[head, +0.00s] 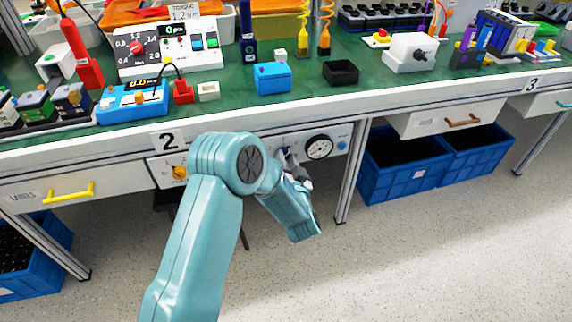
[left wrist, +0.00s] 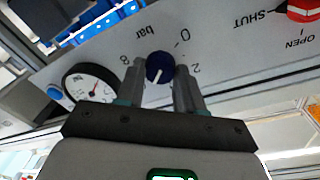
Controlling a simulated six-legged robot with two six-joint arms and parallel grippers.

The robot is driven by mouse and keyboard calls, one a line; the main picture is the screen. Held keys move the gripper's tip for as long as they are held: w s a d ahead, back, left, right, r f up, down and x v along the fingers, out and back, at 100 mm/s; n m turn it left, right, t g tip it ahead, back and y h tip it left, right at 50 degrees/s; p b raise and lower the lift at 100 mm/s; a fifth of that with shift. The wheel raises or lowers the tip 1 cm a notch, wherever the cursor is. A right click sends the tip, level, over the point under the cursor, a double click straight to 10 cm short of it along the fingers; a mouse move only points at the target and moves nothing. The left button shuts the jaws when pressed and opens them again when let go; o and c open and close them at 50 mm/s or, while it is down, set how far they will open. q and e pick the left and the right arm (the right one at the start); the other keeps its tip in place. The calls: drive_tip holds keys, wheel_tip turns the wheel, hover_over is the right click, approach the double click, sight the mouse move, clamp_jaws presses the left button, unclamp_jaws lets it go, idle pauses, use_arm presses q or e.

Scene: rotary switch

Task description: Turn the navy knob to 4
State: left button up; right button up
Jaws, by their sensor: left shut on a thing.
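The navy knob (left wrist: 159,67) sits on a pale grey panel (left wrist: 235,80) with a dial scale, seen upside down in the left wrist view. The marks 0, 2 and 8 and the word bar show around it; the marks on the side towards my gripper are hidden. The knob's white pointer line points down the picture, slightly left. My left gripper (left wrist: 160,77) is shut on the knob, one finger on each side. In the head view my left gripper (head: 289,160) is at the panel under the bench edge and mostly hides the knob. My right gripper is not in view.
A round gauge (head: 319,147) and a blue button (head: 342,146) are beside the knob. A red handle (left wrist: 303,10) marked OPEN and SHUT is on the same panel. The green bench top (head: 310,90) above carries many devices. Blue crates (head: 405,180) stand below to the right.

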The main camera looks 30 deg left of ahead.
use_arm(q)
drive_tip(key=n+y+b, duration=0.1)
drive_tip(key=n+b, duration=0.8)
drive_tip(key=shift+f+n, duration=0.15)
drive_tip(key=shift+n, duration=0.15)
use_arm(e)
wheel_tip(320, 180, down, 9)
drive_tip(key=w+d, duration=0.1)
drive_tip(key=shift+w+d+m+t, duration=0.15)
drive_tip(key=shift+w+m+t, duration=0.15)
use_arm(q)
drive_tip(key=o, duration=1)
drive_tip(key=shift+o, duration=0.2)
drive_tip(key=p+v, duration=0.3)
drive_tip(key=v, duration=1.3)
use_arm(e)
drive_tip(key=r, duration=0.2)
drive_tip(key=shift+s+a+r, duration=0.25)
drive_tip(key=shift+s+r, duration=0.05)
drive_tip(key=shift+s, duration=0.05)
use_arm(q)
drive_tip(key=shift+s+d, duration=0.1)
drive_tip(key=shift+d, duration=0.05)
